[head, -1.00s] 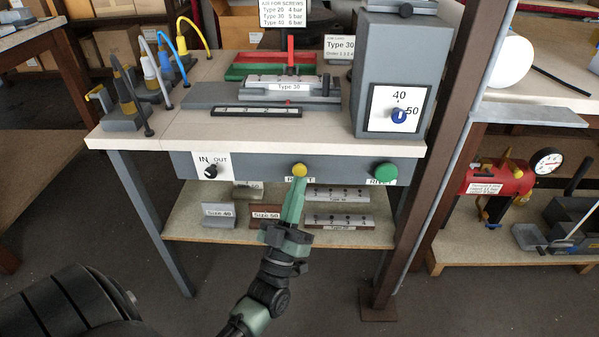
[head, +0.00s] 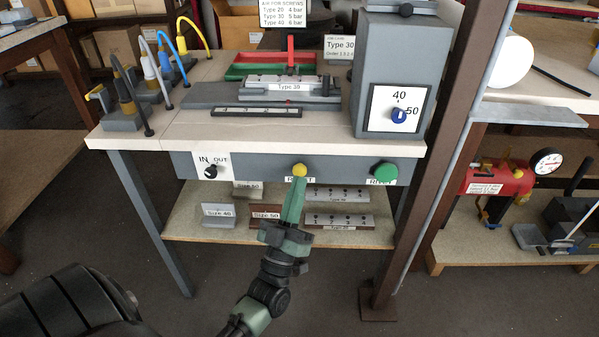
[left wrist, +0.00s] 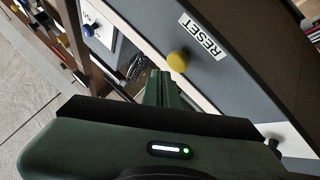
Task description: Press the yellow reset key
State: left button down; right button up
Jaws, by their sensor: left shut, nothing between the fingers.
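The yellow reset key (head: 300,169) is a round knob on the grey front panel (head: 245,168) under the bench top, between the IN/OUT switch and a green button. It also shows in the left wrist view (left wrist: 177,61), next to the RESET label (left wrist: 202,36). My left gripper (head: 299,182) is shut and empty, its green fingers pointing up at the key from below and in front. In the head view the tips overlap the key's lower edge. In the left wrist view the fingertips (left wrist: 161,74) appear just short of the key; I cannot tell whether they touch. My right gripper is not in view.
A green button (head: 384,173) is right of the key and a black IN/OUT switch (head: 211,171) is left. A brown post (head: 425,160) stands at the bench's right. A lower shelf (head: 200,228) holds several labelled blocks under the panel.

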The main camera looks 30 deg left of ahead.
pick_arm(q)
jog(key=shift+w+a, duration=0.2)
jog(key=shift+w, duration=0.15)
jog(key=shift+w+a, duration=0.15)
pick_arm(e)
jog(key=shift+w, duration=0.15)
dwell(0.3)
pick_arm(q)
jog(key=shift+w+a, duration=0.2)
jog(key=shift+w, duration=0.15)
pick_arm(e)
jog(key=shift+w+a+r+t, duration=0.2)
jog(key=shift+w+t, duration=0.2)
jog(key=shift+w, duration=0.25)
pick_arm(q)
jog(key=shift+s+d, duration=0.55)
jog(key=shift+s, duration=0.35)
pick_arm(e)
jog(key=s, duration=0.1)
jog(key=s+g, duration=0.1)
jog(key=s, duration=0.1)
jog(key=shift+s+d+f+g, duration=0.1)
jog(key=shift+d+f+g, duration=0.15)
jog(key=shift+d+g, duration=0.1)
pick_arm(q)
jog(key=shift+p, duration=0.3)
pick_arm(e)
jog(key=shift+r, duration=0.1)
